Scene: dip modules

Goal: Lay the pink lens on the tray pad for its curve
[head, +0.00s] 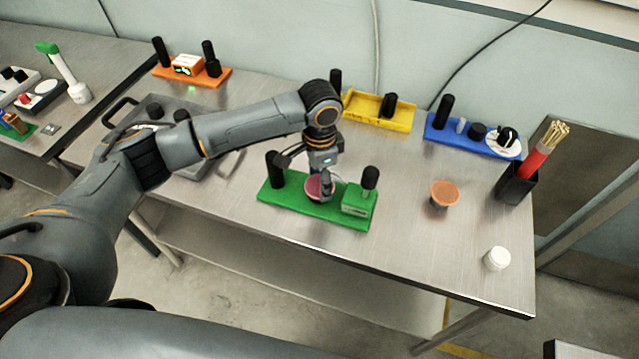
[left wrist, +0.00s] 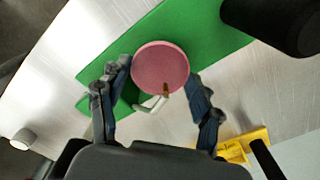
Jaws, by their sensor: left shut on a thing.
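The pink lens (head: 313,189) is a round disc between the fingers of my left gripper (head: 323,186), over the middle of the green board (head: 290,205). The left wrist view shows the lens (left wrist: 160,62) face on, with a finger of the left gripper (left wrist: 158,85) on either side. The gripper is shut on it. I cannot tell whether the lens touches the board. A grey tray (head: 197,167) with black handles lies to the left, partly hidden by my arm. Dark round pieces show on it. My right gripper is not in view.
An orange cup-like piece (head: 444,194) and a white jar (head: 496,258) stand at the right, near a black holder (head: 516,186) of sticks. Orange (head: 215,77), yellow (head: 378,118) and blue (head: 470,138) boards line the back. Black posts stand on the green board.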

